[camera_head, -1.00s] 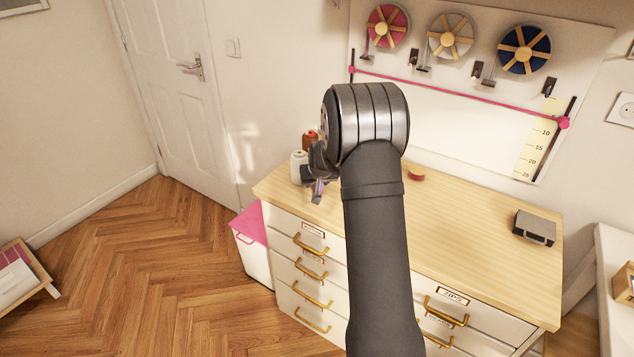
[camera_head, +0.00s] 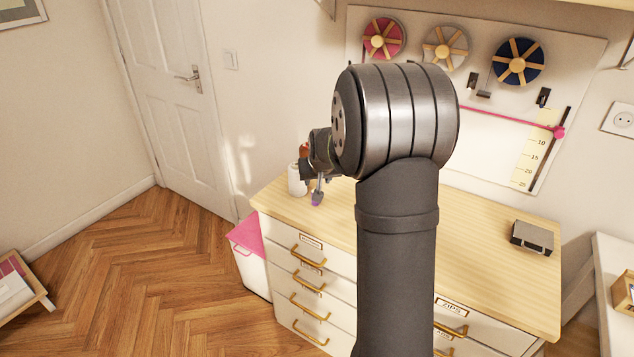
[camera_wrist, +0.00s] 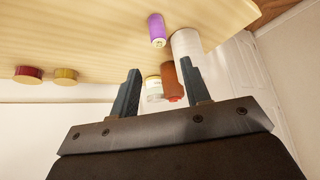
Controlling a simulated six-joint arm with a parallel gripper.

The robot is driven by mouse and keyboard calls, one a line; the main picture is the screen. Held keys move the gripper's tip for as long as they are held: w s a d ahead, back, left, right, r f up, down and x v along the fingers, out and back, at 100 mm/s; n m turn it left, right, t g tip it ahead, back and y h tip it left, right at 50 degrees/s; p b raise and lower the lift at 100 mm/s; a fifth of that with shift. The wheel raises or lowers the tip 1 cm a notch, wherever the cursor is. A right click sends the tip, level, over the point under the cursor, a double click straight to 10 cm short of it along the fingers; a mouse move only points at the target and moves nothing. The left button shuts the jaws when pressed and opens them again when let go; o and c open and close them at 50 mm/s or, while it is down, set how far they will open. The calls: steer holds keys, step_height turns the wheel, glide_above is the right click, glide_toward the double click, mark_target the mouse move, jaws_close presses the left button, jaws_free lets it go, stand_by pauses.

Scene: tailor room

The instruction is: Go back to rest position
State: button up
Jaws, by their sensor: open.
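My gripper (camera_wrist: 160,85) is open in the wrist view, with nothing between its two dark fingers. In the head view most of it is hidden behind my arm's large joint, to the left of which its end shows over the dresser's left part. Beyond the fingers are thread spools: a purple one (camera_wrist: 156,30), a white one (camera_wrist: 187,44), a brown-red one (camera_wrist: 171,84) and a pale one (camera_wrist: 153,90). In the head view the white spool (camera_head: 297,180) stands at the dresser's left end. The purple spool (camera_head: 316,200) shows just below the gripper.
The wooden dresser top (camera_head: 480,235) is mostly clear. A dark grey box (camera_head: 533,238) sits at its right. A red spool (camera_wrist: 28,74) and a yellow one (camera_wrist: 65,76) stand apart. A pegboard with ribbon reels (camera_head: 518,62) is behind. A pink-lidded bin (camera_head: 247,238) stands at left.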

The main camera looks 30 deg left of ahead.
stand_by(0.3)
steer(key=x, duration=1.2)
steer(key=shift+f, duration=0.25)
step_height(320, 180, up, 2)
steer(key=shift+d+r, duration=0.1)
steer(key=shift+r, duration=0.25)
